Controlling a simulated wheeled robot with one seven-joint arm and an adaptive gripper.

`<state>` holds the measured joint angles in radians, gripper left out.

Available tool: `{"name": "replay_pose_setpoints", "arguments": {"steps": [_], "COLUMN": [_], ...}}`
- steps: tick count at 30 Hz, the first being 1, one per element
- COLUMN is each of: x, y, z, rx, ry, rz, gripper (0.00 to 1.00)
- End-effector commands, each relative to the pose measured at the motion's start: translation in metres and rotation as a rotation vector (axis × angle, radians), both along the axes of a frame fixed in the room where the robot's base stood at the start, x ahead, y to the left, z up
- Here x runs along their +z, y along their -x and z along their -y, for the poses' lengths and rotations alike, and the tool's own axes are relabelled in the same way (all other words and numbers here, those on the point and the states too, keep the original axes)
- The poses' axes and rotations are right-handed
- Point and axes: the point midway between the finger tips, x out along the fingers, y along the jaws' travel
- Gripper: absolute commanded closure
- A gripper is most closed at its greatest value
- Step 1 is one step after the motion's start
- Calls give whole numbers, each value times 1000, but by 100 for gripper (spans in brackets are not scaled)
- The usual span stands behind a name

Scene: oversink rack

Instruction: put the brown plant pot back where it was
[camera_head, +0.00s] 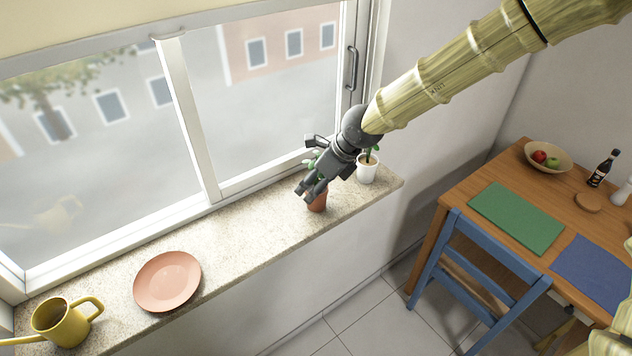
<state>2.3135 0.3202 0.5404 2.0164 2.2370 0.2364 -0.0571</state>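The brown plant pot (318,201) stands upright on the stone window sill (240,228), near the sill's front edge and right of its middle. Some green leaves (312,160) show behind my gripper. My gripper (309,190) reaches down from the upper right and overlaps the pot's upper left part. Its dark fingers hide part of the rim. I cannot tell whether they touch the pot or are closed on it.
A white pot (367,171) with a plant stands right of the brown pot. A pinkish plate (167,281) and a yellow watering can (62,321) are on the left. The sill between plate and brown pot is clear. A blue chair (477,280) stands at the wooden table (462,192).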

Motion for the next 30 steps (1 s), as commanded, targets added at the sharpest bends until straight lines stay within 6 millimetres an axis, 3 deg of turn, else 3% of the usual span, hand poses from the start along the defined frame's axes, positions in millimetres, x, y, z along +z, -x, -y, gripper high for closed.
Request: {"name": "replay_pose_setpoints", "arguments": {"steps": [11, 30], "x": [8, 76], "y": [1, 18], "z": [3, 36], "rx": [-1, -1], "ry": [-2, -3], "rz": [1, 1], "gripper": [25, 25]}}
